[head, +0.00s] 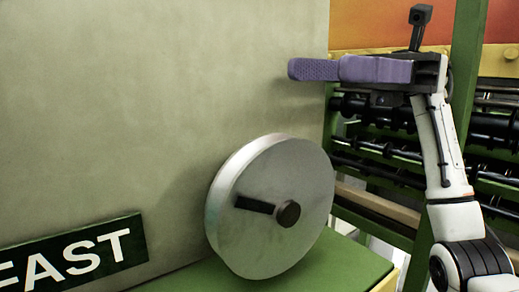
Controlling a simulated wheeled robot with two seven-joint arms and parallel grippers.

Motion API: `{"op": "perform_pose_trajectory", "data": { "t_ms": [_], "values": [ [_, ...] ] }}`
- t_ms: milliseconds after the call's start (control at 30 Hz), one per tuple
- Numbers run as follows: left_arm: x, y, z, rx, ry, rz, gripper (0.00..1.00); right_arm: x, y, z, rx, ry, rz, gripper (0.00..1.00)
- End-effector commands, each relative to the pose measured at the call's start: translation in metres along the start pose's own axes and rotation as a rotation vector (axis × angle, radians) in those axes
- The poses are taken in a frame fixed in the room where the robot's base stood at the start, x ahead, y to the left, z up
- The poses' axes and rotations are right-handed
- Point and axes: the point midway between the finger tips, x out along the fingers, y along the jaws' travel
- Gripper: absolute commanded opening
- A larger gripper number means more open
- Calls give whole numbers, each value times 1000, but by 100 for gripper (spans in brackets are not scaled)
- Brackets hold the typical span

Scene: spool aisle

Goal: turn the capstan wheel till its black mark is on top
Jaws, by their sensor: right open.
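The capstan wheel (305,175) is a pale grey metal disc standing upright against the beige panel, above a green ledge. A brown hub (288,214) sticks out at its middle. The black mark (254,204) is a short bar on the wheel's face, running from the hub to the left and slightly up. My right gripper (300,69), with purple fingers pointing left, is above and to the right of the wheel, apart from it. Its jaws are open and empty, seen side-on. My left gripper is out of view.
A beige panel (150,100) fills the left, with a green sign (75,255) reading "FAST" at lower left. The green ledge (330,265) lies below the wheel. A green rack with dark rollers (380,147) stands behind my right arm. The space before the wheel looks clear.

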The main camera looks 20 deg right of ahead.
Motion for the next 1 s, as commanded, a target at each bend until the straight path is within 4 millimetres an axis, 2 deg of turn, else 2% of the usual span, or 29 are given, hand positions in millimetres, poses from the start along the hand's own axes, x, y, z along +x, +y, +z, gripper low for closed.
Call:
{"op": "perform_pose_trajectory", "data": {
  "t_ms": [33,100,367,500,667,1000],
  "values": [
    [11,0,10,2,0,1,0,0,0,-16,0,0,0,42],
    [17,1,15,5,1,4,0,0,0,-26,0,0,0,42],
    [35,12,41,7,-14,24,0,0,0,-61,0,0,-1,42],
    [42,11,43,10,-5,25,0,0,0,-74,0,0,-1,42],
    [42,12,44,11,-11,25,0,9,0,-75,0,0,2,42],
    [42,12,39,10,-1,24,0,60,0,-74,0,1,2,42]
  ]
}}
